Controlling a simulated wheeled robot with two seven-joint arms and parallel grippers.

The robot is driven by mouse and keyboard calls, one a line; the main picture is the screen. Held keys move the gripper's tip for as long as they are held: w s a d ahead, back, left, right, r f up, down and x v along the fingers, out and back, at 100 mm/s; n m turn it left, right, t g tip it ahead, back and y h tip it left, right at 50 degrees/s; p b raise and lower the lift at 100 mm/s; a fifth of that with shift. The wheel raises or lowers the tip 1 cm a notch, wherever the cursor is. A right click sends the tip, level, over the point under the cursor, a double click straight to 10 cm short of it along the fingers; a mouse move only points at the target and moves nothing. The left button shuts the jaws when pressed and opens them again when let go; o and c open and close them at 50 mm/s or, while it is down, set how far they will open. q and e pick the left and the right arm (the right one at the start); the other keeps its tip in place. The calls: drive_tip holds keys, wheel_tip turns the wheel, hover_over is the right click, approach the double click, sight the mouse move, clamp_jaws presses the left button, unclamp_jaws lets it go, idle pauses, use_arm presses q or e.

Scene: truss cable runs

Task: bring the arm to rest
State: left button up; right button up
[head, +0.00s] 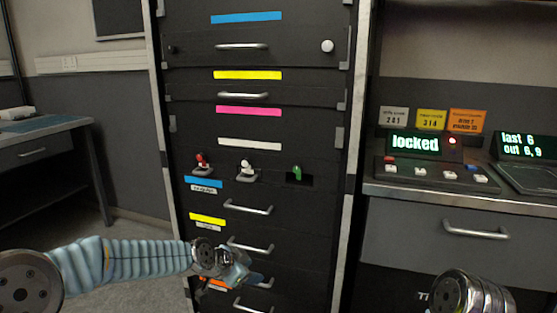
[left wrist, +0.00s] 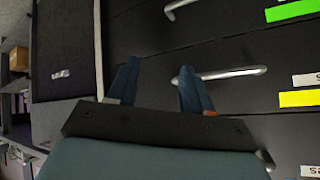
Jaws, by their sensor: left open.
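My left arm (head: 130,258), in a ribbed light-blue sleeve, comes in from the left in the head view. My left gripper (head: 258,280) is in front of the lower drawers of the dark cabinet (head: 185,130). In the left wrist view the left gripper (left wrist: 155,85) shows two blue fingers spread apart with nothing between them. A drawer handle (left wrist: 220,74) lies just past the right finger there; whether they touch I cannot tell. A metal part of my right arm (head: 472,293) shows at the bottom right in the head view; its gripper is out of the picture.
The cabinet has several handles and coloured labels, with red, white and green switches (head: 297,174) midway. At right, a counter (head: 455,193) holds a button box and a display (head: 415,144) reading "locked". A desk (head: 40,155) stands at left. Floor (head: 125,245) shows between desk and cabinet.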

use_arm(q)
drive_tip(key=s+f+n+g, duration=0.2)
drive_tip(key=s+f+n, duration=0.35)
drive_tip(key=f, duration=0.95)
drive_tip(key=s+a+f+n+g+y, duration=0.1)
drive_tip(key=s+f+n, duration=0.3)
drive_tip(key=s+f, duration=0.4)
drive_tip(key=s+a+f+n+g, duration=0.2)
drive_tip(key=s+f, duration=0.7)
drive_tip(key=s, duration=0.8)
drive_tip(key=shift+s+a+n+g+y, duration=0.15)
drive_tip(key=shift+a+n+g+y, duration=0.25)
drive_tip(key=shift+n+g, duration=0.45)
